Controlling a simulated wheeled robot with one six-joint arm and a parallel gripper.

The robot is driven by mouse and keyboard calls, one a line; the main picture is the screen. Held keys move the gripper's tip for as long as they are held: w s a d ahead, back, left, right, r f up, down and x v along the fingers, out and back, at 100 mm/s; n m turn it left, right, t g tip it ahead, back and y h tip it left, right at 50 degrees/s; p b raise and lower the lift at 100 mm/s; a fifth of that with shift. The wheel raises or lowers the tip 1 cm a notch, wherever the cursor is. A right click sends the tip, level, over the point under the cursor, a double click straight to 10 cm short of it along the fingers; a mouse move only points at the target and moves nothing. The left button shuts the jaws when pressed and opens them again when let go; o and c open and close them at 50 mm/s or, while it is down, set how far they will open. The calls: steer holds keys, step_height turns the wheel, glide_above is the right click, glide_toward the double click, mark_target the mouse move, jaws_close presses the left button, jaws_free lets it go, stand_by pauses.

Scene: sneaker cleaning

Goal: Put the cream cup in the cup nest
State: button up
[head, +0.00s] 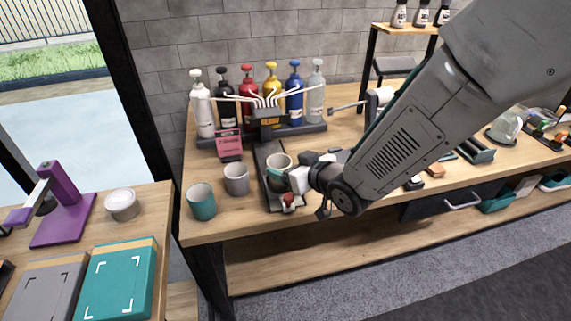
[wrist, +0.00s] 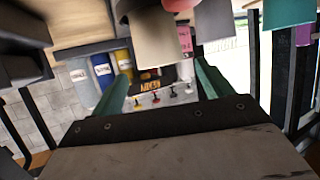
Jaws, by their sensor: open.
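The cream cup (head: 279,161) stands upright on the dark narrow stand (head: 266,150), which has a red knob at its front. The cup's lower right side is partly hidden by my gripper (head: 297,180) in the head view. In the wrist view, which is upside down, the cream cup (wrist: 165,42) shows near the tips of my two green fingers (wrist: 160,75). The fingers are apart, and I cannot tell whether they touch the cup. I cannot make out the nest's seat under the cup.
A grey cup (head: 236,180) and a teal cup (head: 201,203) stand left of the stand. A pink card (head: 229,146) and a rack of several pump bottles (head: 270,90) with spouts stand behind. The bench front (head: 225,228) is clear.

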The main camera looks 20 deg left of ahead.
steer(key=v, duration=0.9)
steer(key=shift+s+d+r, duration=0.2)
steer(key=shift+s+d, duration=0.05)
steer(key=shift+d, duration=0.05)
steer(key=w+d+r+m+h, duration=0.1)
steer(key=d+r+m+h, duration=0.25)
steer(key=d, duration=0.75)
steer(key=d+r+m+h, duration=0.3)
steer(key=d+h, duration=0.2)
steer(key=d, duration=0.7)
steer(key=s+d+r+m+g+h, duration=0.1)
steer(key=s+d+r+m+g, duration=0.1)
steer(key=s+d, duration=0.4)
steer(key=s+d+r+m+g+h, duration=0.1)
steer(key=s+d+g, duration=0.3)
steer(key=s, duration=1)
steer(key=shift+s+d+r+m+g, duration=0.4)
steer(key=shift+d+r+m, duration=0.25)
steer(key=shift+d+r, duration=0.2)
